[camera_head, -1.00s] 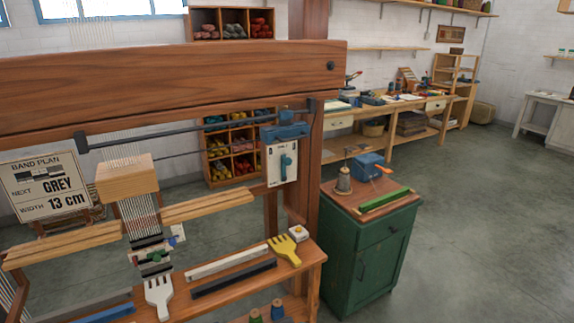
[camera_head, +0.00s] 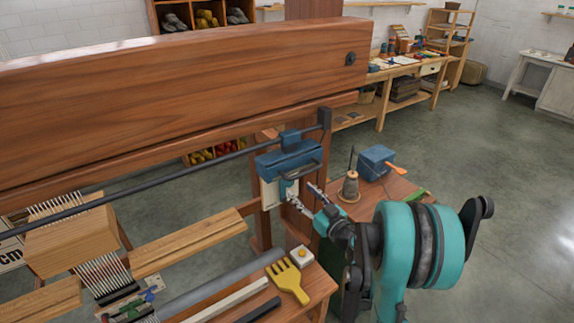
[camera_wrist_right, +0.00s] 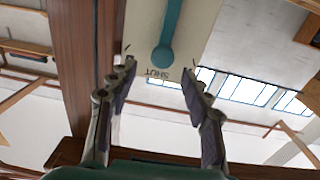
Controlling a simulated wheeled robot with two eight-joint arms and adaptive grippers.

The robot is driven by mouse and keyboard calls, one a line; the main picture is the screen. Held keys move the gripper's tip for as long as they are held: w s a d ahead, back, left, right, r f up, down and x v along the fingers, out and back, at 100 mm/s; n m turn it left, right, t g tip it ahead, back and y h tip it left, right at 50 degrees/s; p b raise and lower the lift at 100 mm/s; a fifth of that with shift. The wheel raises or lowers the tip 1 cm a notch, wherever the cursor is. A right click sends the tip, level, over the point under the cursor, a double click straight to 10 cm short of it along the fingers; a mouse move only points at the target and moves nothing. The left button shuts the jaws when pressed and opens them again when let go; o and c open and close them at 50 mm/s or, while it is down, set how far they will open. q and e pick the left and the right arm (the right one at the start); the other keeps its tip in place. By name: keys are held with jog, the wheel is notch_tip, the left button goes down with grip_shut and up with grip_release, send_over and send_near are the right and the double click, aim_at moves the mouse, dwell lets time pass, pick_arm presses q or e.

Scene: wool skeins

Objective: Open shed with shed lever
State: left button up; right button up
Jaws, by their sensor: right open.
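The shed lever is a teal handle (camera_wrist_right: 165,50) with a rounded end, on a pale plate (camera_wrist_right: 135,30) in the right wrist view. Upside-down lettering reading SHUT is at the plate's edge, close to the handle's end. In the head view the lever (camera_head: 288,188) hangs below a blue housing (camera_head: 288,158) on the loom's right post, partly hidden. My right gripper (camera_head: 306,200) is open and empty in front of the plate. In the wrist view its fingers (camera_wrist_right: 159,92) are spread to either side of the lever's line, with the handle end beyond the tips. My left gripper is out of view.
The thick wooden loom beam (camera_head: 180,85) crosses above. A yellow comb (camera_head: 289,281) and a white block with a button (camera_head: 300,257) lie on the ledge below. A thread cone (camera_head: 350,188) and blue box (camera_head: 376,162) stand on the cabinet behind my arm.

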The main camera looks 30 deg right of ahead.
aim_at(290, 184)
jog(key=shift+w+f+y, duration=0.3)
jog(key=shift+w+f, duration=0.15)
jog(key=w, duration=0.4)
jog(key=w+b, duration=0.1)
jog(key=w, duration=0.1)
jog(key=shift+w+a+r, duration=0.15)
jog(key=shift+w+a, duration=0.2)
jog(key=shift+a, duration=0.05)
grip_shut()
